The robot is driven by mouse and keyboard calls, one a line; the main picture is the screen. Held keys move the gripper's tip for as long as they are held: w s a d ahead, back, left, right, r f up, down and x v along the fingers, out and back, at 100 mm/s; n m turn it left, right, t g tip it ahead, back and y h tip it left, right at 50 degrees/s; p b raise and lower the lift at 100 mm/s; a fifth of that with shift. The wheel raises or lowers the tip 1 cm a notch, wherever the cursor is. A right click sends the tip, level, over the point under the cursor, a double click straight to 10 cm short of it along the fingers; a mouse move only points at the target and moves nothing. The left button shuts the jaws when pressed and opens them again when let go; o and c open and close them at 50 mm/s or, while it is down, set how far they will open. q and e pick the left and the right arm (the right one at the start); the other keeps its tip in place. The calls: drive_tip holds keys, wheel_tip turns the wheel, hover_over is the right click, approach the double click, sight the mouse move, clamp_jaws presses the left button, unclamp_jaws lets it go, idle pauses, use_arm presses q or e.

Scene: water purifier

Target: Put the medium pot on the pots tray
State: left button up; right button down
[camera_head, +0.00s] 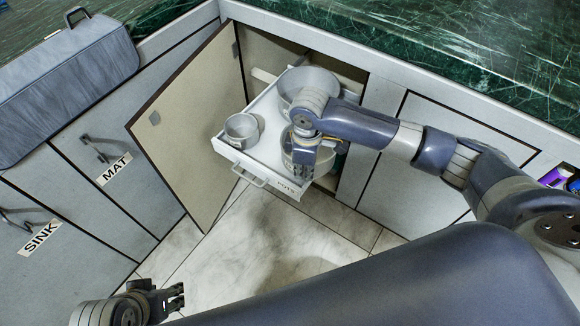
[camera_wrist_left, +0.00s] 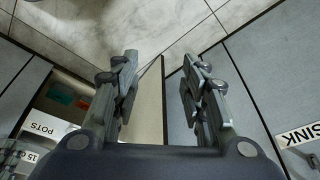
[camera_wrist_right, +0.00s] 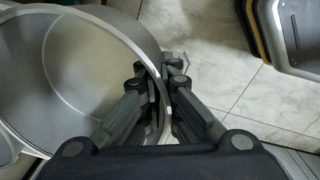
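The white pots tray (camera_head: 262,150), labelled POTS, is pulled out of an open cabinet. A small grey pot (camera_head: 241,128) stands at its left and a large pot (camera_head: 308,80) at its back. The medium pot (camera_head: 325,158) is at the tray's front right, partly hidden by my right gripper (camera_head: 302,172). In the right wrist view, my right gripper (camera_wrist_right: 160,75) has its fingers close on both sides of the pot's wall (camera_wrist_right: 75,75), gripping it. I cannot tell whether the pot touches the tray. My left gripper (camera_wrist_left: 160,60) is open and empty, low at the front left (camera_head: 178,297).
The open cabinet door (camera_head: 185,130) stands left of the tray. Drawers labelled MAT (camera_head: 115,168) and SINK (camera_head: 40,237) are further left. A green marble counter (camera_head: 450,40) runs above. The tiled floor (camera_head: 260,245) in front is clear.

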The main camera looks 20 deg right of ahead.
sight(290, 168)
drive_tip(key=w, duration=0.1)
drive_tip(key=w+a, duration=0.2)
drive_tip(key=shift+w+f+b, duration=0.25)
drive_tip(key=shift+w+b, duration=0.15)
drive_tip(key=shift+w+a, duration=0.1)
drive_tip(key=shift+w, duration=0.15)
drive_tip(key=f, duration=0.1)
drive_tip(key=f+b, duration=0.2)
drive_tip(key=shift+w+a+f, duration=0.15)
drive_tip(key=shift+w+f, duration=0.05)
drive_tip(key=shift+w, duration=0.05)
use_arm(q)
drive_tip(key=w+d+r+t+h, duration=0.1)
drive_tip(key=w+d+r+t, duration=0.1)
drive_tip(key=w, duration=0.4)
drive_tip(key=w+d+r+t, duration=0.2)
drive_tip(key=w+r+t, duration=0.1)
drive_tip(key=w+t, duration=0.2)
drive_tip(key=shift+w+r+h, duration=0.15)
drive_tip(key=shift+w+h, duration=0.25)
drive_tip(key=shift+w, duration=0.4)
drive_tip(key=shift+s, duration=0.1)
use_arm(e)
drive_tip(key=shift+f, duration=0.1)
drive_tip(key=c, duration=2.1)
unclamp_jaws()
use_arm(q)
drive_tip(key=shift+s+f, duration=0.1)
drive_tip(key=shift+f, duration=0.1)
